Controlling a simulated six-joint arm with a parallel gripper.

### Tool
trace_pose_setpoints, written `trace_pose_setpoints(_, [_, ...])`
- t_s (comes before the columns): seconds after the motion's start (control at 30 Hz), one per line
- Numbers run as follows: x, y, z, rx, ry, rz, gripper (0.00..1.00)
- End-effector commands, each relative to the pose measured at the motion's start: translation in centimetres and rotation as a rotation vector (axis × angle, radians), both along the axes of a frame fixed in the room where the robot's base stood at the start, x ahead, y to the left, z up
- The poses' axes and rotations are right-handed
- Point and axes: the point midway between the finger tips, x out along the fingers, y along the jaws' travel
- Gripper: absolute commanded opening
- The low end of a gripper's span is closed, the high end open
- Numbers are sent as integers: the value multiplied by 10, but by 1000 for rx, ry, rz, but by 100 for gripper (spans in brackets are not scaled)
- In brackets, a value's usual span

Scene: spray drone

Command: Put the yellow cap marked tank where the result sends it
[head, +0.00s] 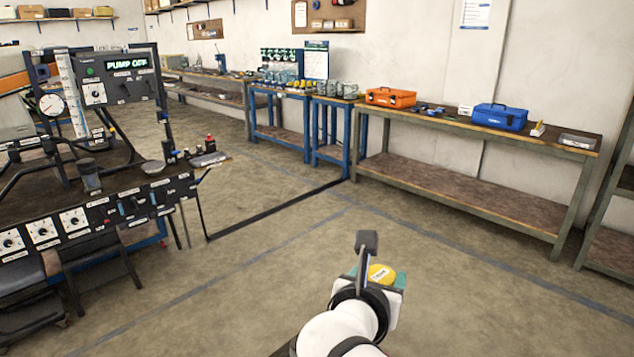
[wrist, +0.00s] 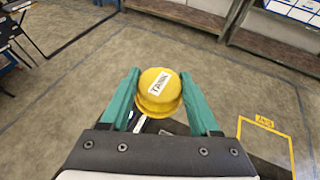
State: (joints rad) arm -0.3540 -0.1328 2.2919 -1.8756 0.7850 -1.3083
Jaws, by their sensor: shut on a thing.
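My gripper (wrist: 160,95) is shut on the yellow cap (wrist: 159,88), which has a white label reading TANK. In the wrist view the cap sits between the two green fingers, above the floor. In the head view the cap (head: 380,273) shows at the end of my arm, low in the middle, partly hidden by the gripper. At the left, a control rig (head: 120,90) carries a display that seems to read PUMP OFF or PUMP OK; its last letters are unclear. A round gauge (head: 51,104) and a clear graduated tube (head: 72,95) stand beside it.
A long bench (head: 470,128) at the right holds an orange toolbox (head: 391,97) and a blue toolbox (head: 499,116). Blue-framed tables (head: 281,91) with small items stand at the back. The wrist view shows a yellow floor outline (wrist: 266,126) at the right. The middle floor is open.

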Motion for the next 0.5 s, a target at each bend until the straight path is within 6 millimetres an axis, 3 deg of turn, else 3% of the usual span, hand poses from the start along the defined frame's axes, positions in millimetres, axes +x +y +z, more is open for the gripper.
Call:
trace_pose_setpoints(0.03, [-6, -4, 25, 6, -15, 22, 0])
trace_pose_setpoints(0.1, [-13, -5, 44, 3, -9, 55, 0])
trace_pose_setpoints(0.2, [-17, -6, 57, -1, -2, 78, 0])
trace_pose_setpoints(0.27, [-17, -6, 53, -3, 3, 73, 0])
trace_pose_setpoints(0.37, [-11, -10, 24, -8, 14, 21, 0])
trace_pose_setpoints(0.5, [-1, -26, -61, -16, 24, -150, 0])
